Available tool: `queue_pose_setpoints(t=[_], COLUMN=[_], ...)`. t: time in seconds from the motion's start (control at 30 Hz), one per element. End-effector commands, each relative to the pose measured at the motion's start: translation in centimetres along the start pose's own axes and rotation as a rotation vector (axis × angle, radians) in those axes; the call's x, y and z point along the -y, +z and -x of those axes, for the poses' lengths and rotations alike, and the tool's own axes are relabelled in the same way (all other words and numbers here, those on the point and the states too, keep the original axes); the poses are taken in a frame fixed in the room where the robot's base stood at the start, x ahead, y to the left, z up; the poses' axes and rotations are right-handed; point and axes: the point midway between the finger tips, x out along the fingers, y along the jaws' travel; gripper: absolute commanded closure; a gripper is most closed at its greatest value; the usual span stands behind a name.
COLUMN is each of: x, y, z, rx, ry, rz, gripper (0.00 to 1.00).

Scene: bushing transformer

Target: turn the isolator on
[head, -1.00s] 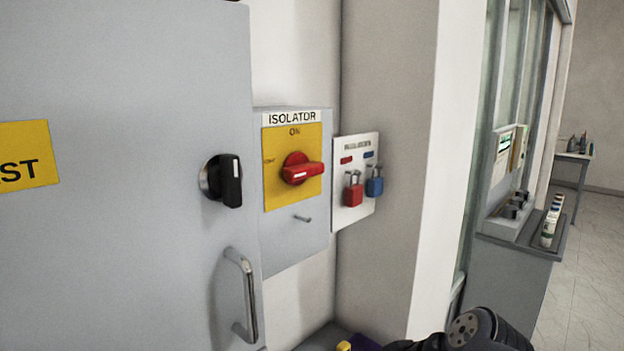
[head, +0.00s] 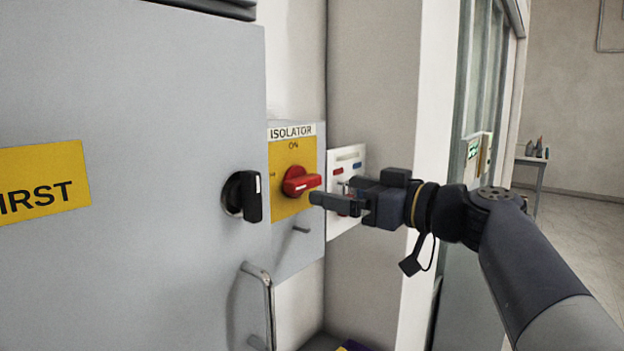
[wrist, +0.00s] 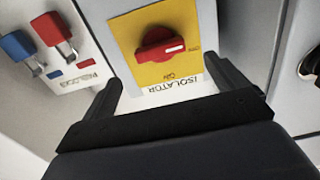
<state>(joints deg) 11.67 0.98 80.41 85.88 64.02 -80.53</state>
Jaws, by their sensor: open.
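The isolator is a grey box with a yellow plate (head: 281,208) under an "ISOLATOR" label, with "ON" at the plate's top. Its red rotary handle (head: 300,181) lies roughly horizontal, its white mark toward the right. In the wrist view the red handle (wrist: 160,45) is upside down and lies ahead, between and beyond my fingers. My gripper (head: 316,202) is open and empty, just right of the handle in the head view. It appears apart from the handle in the wrist view (wrist: 172,88).
A grey cabinet with a black rotary knob (head: 246,196) and a bar handle (head: 268,305) stands left of the isolator. A white padlock board (head: 345,160) is at its right, with red and blue padlocks (wrist: 17,46). A wall corner lies farther right.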

Motion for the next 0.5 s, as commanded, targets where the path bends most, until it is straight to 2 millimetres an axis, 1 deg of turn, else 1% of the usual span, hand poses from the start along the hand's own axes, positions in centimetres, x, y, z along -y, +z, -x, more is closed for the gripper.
queue_pose_setpoints(t=[0.03,0.2,0.33,0.5], x=[0.1,0.1,0.1,0.0], y=[-0.3,-0.2,-0.2,-0.1], z=[-1.1,-4.0,-5.7,-6.9], rx=[0.002,0.003,0.003,0.002], ry=[-0.006,-0.005,-0.003,-0.001], rz=[-0.003,-0.004,-0.003,-0.001], gripper=[0.07,0.07,0.07,0.07])
